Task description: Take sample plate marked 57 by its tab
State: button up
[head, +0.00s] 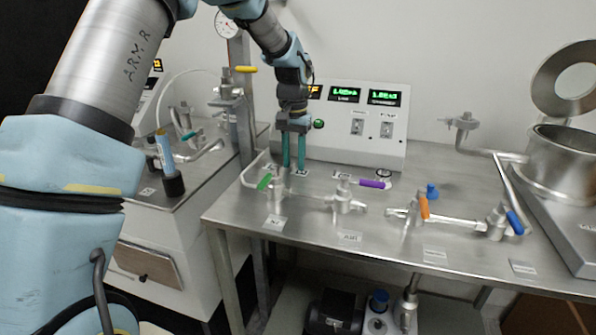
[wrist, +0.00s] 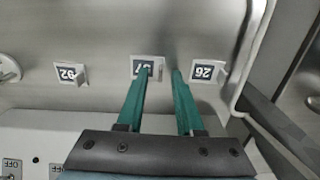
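The sample plate that seems to be marked 57 (wrist: 137,66) is the middle of three small plates in the wrist view. Its number appears upside down and is partly covered by a finger. Its upright tab (wrist: 159,73) stands at the plate's right edge. My gripper (wrist: 161,72) is open, with its teal fingertips either side of the tab in the picture. Whether they are level with it or above it, I cannot tell. In the head view my gripper (head: 294,168) points straight down over the back left of the steel table (head: 380,262).
Similar tabbed plates lie on the left (wrist: 70,74) and right (wrist: 208,71) in the wrist view. A bent pipe (head: 252,170) with a green-handled valve (head: 264,182) is close by. The control box (head: 350,125) stands behind. A purple-handled valve (head: 375,183) is to the right.

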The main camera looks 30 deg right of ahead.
grip_shut()
dwell(0.5)
